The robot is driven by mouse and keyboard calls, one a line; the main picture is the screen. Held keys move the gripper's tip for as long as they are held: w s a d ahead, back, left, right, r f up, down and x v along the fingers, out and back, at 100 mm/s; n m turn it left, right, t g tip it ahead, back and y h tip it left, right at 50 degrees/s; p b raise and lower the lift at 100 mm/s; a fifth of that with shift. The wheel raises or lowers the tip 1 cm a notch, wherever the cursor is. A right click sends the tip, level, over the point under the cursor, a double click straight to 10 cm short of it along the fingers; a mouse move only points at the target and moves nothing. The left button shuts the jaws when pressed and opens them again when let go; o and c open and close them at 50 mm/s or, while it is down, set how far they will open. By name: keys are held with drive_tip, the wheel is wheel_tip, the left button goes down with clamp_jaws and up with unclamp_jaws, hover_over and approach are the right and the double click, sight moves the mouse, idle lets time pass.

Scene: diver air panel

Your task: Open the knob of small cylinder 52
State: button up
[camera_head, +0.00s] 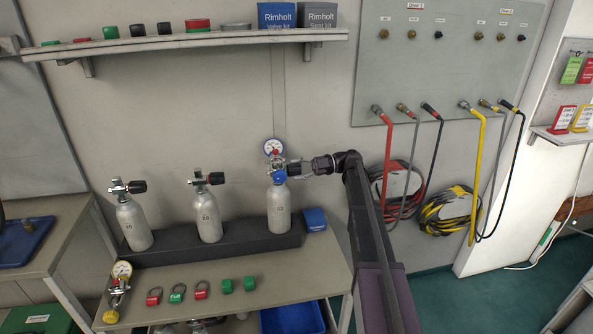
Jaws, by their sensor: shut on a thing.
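Three small grey cylinders stand upright in a dark rack (185,249) on the bench. The right cylinder (279,213) has a number that looks like 52, though it is small. A valve with a round gauge (274,147) and a blue fitting (279,177) sits on its top. Its black knob (294,168) points right. My gripper (304,169) comes from the right and is shut on that knob. The fingers are small and partly hidden in this view. The middle cylinder (208,220) and left cylinder (134,225) have bare valves with black knobs pointing right.
A shelf (190,43) with boxes and caps hangs above. A blue box (314,219) lies right of the rack. A yellow gauge fitting (118,290), rings and green blocks lie along the bench front. Hoses (396,190) hang on the wall right of my arm.

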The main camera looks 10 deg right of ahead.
drive_tip(key=o, duration=1.2)
drive_tip(key=shift+c, duration=0.2)
drive_tip(key=shift+r, duration=0.1)
